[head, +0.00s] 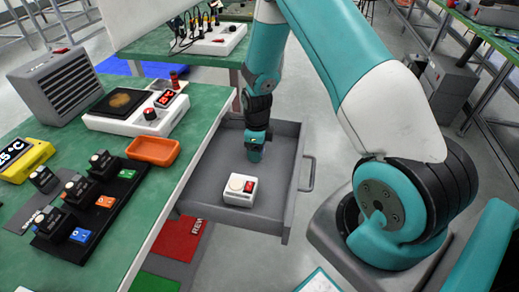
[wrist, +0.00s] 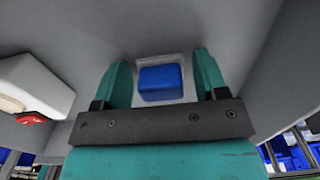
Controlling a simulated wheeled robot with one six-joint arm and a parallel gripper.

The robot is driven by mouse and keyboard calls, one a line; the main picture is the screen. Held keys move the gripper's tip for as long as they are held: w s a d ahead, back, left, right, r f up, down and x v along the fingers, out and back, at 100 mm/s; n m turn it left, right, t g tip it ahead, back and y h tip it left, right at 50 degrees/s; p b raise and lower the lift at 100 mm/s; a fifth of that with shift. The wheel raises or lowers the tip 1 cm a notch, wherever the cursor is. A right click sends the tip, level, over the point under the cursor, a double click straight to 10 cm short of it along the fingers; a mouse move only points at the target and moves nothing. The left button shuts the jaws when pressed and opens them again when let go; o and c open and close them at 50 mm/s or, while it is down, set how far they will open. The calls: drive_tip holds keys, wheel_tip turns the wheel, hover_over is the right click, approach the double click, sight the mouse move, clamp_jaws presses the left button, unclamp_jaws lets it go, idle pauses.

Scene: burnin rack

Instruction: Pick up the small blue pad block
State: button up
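The small blue pad block (wrist: 160,83) lies on a pale grey patch on the drawer floor, in the middle of the wrist view. My gripper (wrist: 161,62) is open, with one finger to each side of the block and a gap visible on both sides. In the head view, my gripper (head: 255,155) points down into the open grey drawer (head: 200,172). I cannot make out the block in the head view; my gripper seems to hide it.
A white device with a red switch (head: 240,190) stands in the drawer nearer the front; it also shows at left in the wrist view (wrist: 38,85). Drawer walls surround my gripper. The green bench (head: 190,150) at left holds an orange tray (head: 153,151) and several blocks.

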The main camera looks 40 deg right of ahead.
drive_tip(key=c, duration=0.7)
drive_tip(key=shift+r, duration=0.1)
wheel_tip(320, 180, up, 20)
drive_tip(key=p, duration=0.1)
drive_tip(key=shift+p, duration=0.35)
